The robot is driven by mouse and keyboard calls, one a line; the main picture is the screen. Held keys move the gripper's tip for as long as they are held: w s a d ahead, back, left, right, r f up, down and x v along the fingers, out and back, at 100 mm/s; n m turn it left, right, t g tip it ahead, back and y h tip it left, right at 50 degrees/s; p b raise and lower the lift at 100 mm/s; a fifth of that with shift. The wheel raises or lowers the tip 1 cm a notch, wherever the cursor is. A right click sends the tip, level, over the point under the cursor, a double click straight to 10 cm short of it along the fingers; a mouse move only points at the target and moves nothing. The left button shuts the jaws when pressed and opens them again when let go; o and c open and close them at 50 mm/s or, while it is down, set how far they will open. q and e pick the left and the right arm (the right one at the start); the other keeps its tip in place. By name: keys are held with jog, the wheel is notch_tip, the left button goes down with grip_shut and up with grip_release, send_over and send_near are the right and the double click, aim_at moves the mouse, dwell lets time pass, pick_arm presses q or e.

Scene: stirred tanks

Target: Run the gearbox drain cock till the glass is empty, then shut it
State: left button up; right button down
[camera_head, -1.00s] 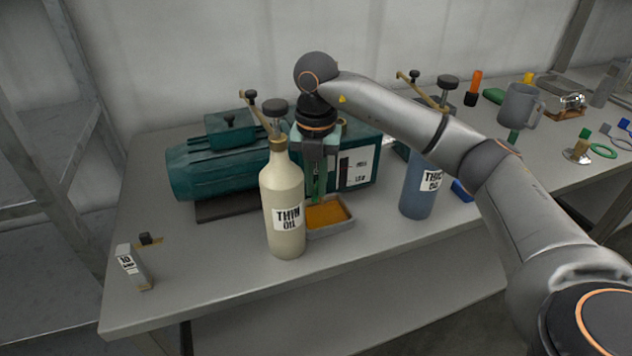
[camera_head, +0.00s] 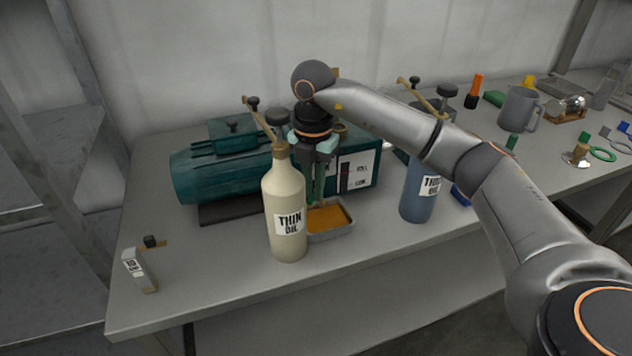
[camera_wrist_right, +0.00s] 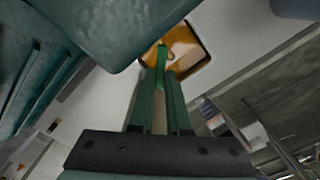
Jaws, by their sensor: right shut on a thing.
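The gearbox (camera_head: 365,160) is the teal unit at the back of the bench. Its sight glass (camera_head: 344,178) is a narrow dark strip between the FULL and LOW marks; its level is too small to read. My right gripper (camera_head: 316,200) points down at the gearbox front. In the right wrist view its green fingers (camera_wrist_right: 164,80) are shut on a small green piece, apparently the drain cock (camera_wrist_right: 162,56), mostly hidden in the head view. The grey drain tray (camera_head: 345,232) below holds amber oil, also seen in the wrist view (camera_wrist_right: 190,55). My left gripper is out of view.
A cream THIN OIL bottle (camera_head: 284,205) stands close in front of the gearbox, left of the tray. A blue bottle (camera_head: 415,195) stands to the right, under my arm. A grey jug (camera_head: 518,108) is farther right. The front left bench is mostly clear.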

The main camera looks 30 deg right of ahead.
pick_arm(q)
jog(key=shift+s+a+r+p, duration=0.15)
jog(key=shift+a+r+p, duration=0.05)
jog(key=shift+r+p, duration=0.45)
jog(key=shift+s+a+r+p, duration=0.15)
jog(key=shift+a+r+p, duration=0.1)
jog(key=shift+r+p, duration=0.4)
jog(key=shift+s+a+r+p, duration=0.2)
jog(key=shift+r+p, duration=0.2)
jog(key=shift+p, duration=0.45)
pick_arm(e)
jog(key=shift+w+a+r+m, duration=0.1)
jog(key=shift+w+m, duration=0.25)
jog(key=shift+m, duration=1.15)
jog(key=shift+w+f+m, duration=0.1)
jog(key=shift+w+m, duration=0.3)
jog(key=shift+m, duration=1.1)
jog(key=shift+w+a+r+m, duration=0.1)
jog(key=shift+w+m, duration=0.25)
jog(key=shift+m, duration=1.15)
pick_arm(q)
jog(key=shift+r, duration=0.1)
pick_arm(e)
jog(key=c, duration=0.9)
grip_release()
